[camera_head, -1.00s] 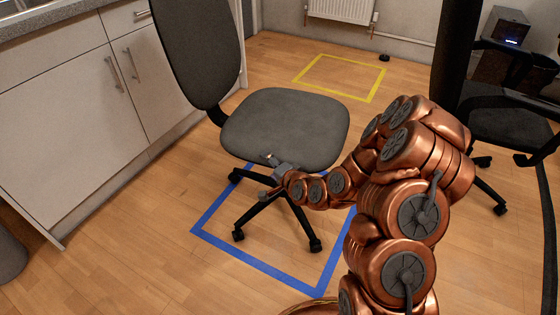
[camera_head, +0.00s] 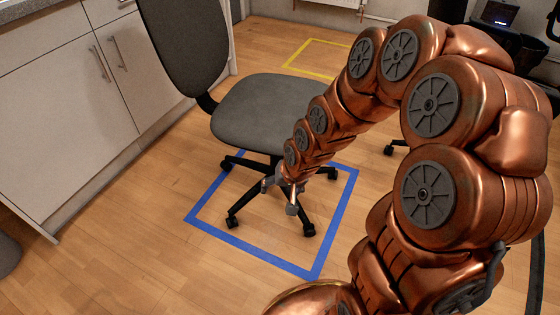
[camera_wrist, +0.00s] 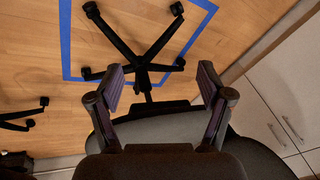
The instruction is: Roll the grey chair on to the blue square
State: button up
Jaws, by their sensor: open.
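The grey chair (camera_head: 270,108) stands upright on its black castor base, with the seat above the back part of the blue square (camera_head: 262,256). In the head view two front castors are inside the outline, and the left rear castor is close to the line. In the wrist view the base (camera_wrist: 142,62) shows two castors near the blue line (camera_wrist: 65,45) on the chair's side, and one leg reaches past it. My gripper (camera_head: 280,197) points down, open, in front of the seat near the base legs. Its two fingers (camera_wrist: 160,76) are apart with nothing visibly clamped. Contact with a leg cannot be told.
White cabinets (camera_head: 80,95) stand at the left. A yellow floor square (camera_head: 300,70) lies behind the chair. A second dark chair is mostly hidden behind my arm; its castor (camera_head: 389,149) shows. The wooden floor in front of the blue square (camera_head: 150,275) is clear.

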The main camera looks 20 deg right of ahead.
jog(key=s+d+r+n+g+h, duration=0.1)
jog(key=s+r+g, duration=0.2)
jog(key=s, duration=1.1)
jog(key=s+r+n+g, duration=0.2)
jog(key=s+r+g, duration=0.2)
jog(key=s+r, duration=0.6)
jog(key=s, duration=0.3)
jog(key=shift+s+d+h, duration=0.35)
jog(key=shift+h, duration=0.05)
